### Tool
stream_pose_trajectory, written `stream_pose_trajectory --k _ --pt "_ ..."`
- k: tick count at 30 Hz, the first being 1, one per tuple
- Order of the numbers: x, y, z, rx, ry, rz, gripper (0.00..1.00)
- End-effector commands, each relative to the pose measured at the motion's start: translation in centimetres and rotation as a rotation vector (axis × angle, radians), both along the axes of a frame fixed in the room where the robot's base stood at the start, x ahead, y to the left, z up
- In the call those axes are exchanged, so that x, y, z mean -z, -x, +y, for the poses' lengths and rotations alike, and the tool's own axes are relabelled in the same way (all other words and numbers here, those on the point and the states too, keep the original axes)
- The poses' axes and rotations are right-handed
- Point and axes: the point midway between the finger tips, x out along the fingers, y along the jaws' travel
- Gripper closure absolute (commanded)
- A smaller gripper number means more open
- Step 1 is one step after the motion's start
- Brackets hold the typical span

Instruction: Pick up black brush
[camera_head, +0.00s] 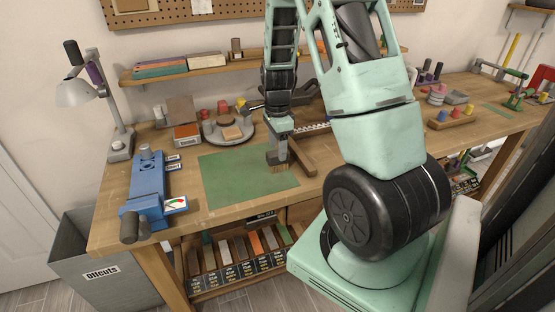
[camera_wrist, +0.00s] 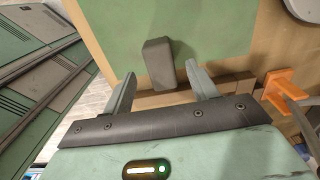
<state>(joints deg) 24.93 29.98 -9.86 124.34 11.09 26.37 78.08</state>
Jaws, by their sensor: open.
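The black brush (camera_head: 277,158) is at the right part of the green mat on the workbench, with tan bristles showing at its lower end in the head view. In the wrist view it appears as a dark grey block (camera_wrist: 158,62) at the mat's edge. My gripper (camera_wrist: 160,69) is open, and its two grey fingers reach toward the block, one on each side in the picture. In the head view my gripper (camera_head: 280,140) points down right at the brush. I cannot tell whether the fingers touch it.
The green mat (camera_head: 235,182) is mostly bare. A wooden bar (camera_head: 301,157) lies just right of the brush. A blue vise (camera_head: 147,187) stands at the left, and a round grey tray (camera_head: 226,141) is behind the mat. An orange clamp part (camera_wrist: 277,85) shows at the wrist view's right.

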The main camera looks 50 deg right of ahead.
Motion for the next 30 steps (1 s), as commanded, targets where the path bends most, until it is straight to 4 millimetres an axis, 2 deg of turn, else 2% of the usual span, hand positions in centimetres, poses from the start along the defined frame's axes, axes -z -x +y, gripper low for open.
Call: stream_pose_trajectory --k 11,20,26,28,29,30 --pt "4.5 0.0 -0.1 0.001 -0.003 0.004 0.42" --pt "5.0 -0.1 -0.1 0.0 -0.001 0.0 0.42" --pt "4.9 -0.1 -0.1 0.0 -0.001 0.001 0.94" --pt "4.9 -0.1 -0.2 0.0 -0.001 0.001 0.94" --pt "4.9 -0.1 -0.2 0.0 -0.001 0.001 0.98" --pt "4.9 -0.1 -0.2 0.0 -0.001 0.001 0.98"
